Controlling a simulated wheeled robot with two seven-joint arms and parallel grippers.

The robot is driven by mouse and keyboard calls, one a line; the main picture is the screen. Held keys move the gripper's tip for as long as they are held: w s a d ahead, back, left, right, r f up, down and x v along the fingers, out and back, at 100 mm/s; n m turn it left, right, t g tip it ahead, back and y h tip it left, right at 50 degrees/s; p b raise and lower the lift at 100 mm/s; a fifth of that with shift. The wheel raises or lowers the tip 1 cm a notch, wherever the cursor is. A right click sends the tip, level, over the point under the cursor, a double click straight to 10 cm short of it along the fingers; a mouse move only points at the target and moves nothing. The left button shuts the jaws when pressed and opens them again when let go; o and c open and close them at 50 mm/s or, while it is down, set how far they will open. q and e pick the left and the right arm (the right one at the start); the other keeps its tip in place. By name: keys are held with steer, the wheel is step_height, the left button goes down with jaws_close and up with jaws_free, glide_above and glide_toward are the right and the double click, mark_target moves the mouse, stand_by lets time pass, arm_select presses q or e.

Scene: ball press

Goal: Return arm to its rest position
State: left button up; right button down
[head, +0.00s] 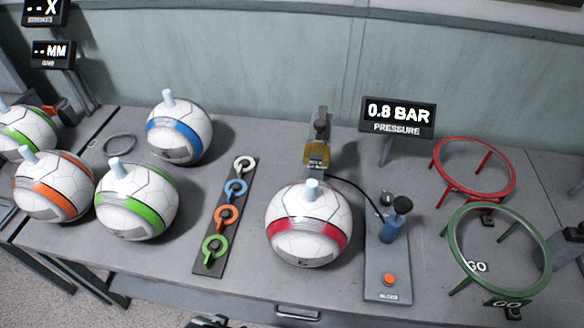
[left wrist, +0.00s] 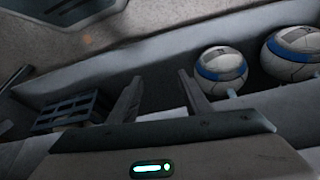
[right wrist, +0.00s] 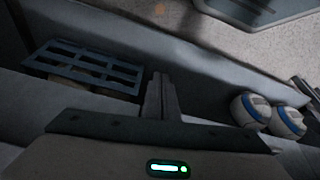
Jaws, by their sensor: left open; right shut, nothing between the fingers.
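My left gripper (left wrist: 160,76) shows in the left wrist view with its two fingers apart and nothing between them. My right gripper (right wrist: 161,78) shows in the right wrist view with its fingers together and nothing held. Neither gripper is clearly seen over the table in the head view. A dark part at the bottom edge of the head view is too cut off to identify. A white ball with a red band (head: 335,236) sits at the middle of the table (head: 210,290), in front of a brass-coloured device (head: 317,155). The pressure display (head: 398,116) reads 0.8 BAR.
Balls with blue (head: 180,135), green (head: 150,211) and orange (head: 66,186) bands stand at left. A strip with coloured rings (head: 223,225) lies left of centre. A pump panel (head: 388,262), a red ring stand (head: 472,141) and a green ring stand (head: 449,243) are at right.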

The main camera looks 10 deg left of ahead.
arm_select(q)
steer(key=s+d+f+t+b, duration=0.1)
steer(key=s+f+b, duration=0.2)
steer(key=f, duration=2.4)
steer(key=b, duration=0.5)
steer(key=shift+d+f+h, duration=0.25)
steer(key=shift+h, duration=0.05)
arm_select(e)
steer(key=s+a+f+t, duration=0.1)
steer(key=s+f, duration=0.2)
steer(key=f, duration=2.4)
steer(key=shift+a+f+y, duration=0.2)
steer(key=shift+f+y, duration=0.05)
steer(key=shift+y, duration=0.05)
